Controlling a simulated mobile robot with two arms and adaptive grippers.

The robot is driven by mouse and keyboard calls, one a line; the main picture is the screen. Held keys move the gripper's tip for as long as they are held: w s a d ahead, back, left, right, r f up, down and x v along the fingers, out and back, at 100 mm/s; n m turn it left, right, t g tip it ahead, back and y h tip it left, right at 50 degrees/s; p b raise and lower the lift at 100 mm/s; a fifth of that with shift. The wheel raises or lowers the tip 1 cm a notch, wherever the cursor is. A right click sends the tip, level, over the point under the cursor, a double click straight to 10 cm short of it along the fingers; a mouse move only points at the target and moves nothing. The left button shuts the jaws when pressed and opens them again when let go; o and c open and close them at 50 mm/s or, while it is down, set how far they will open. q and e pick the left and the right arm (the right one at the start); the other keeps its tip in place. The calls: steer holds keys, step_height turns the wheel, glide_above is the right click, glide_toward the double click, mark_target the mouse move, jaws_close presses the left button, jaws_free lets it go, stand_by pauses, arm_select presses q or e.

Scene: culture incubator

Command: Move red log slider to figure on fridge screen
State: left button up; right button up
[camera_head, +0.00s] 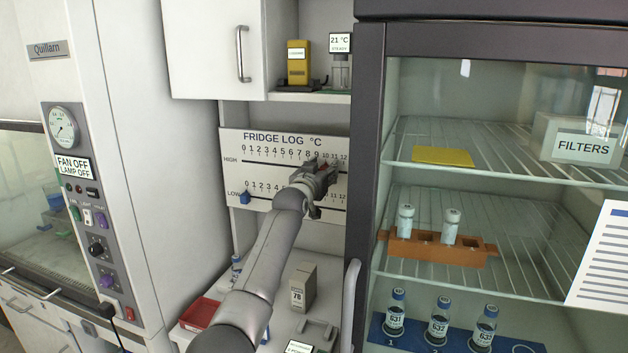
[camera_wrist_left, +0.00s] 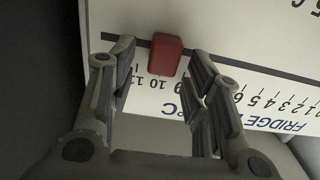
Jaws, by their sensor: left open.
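The white fridge log board (camera_head: 290,155) hangs on the back wall, with a HIGH line and a LOW line, each with a number scale. The red slider (camera_wrist_left: 165,55) is on a dark line near the 10 in the wrist view; in the head view it is mostly hidden by my gripper. My left gripper (camera_head: 320,178) is open at the board's right part. Its fingers stand on either side of the red slider, with visible gaps. The blue slider (camera_head: 244,198) is at the left of the LOW line. My right gripper is out of view.
I see no screen on the glass-fronted fridge (camera_head: 368,150) itself. Its frame stands close right of the board. A box (camera_head: 302,286) and a red tray (camera_head: 199,314) are on the counter below.

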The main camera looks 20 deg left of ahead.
arm_select(q)
steer(key=s, duration=1.1)
steer(key=shift+s+a, duration=0.2)
steer(key=shift+s, duration=0.05)
stand_by(0.3)
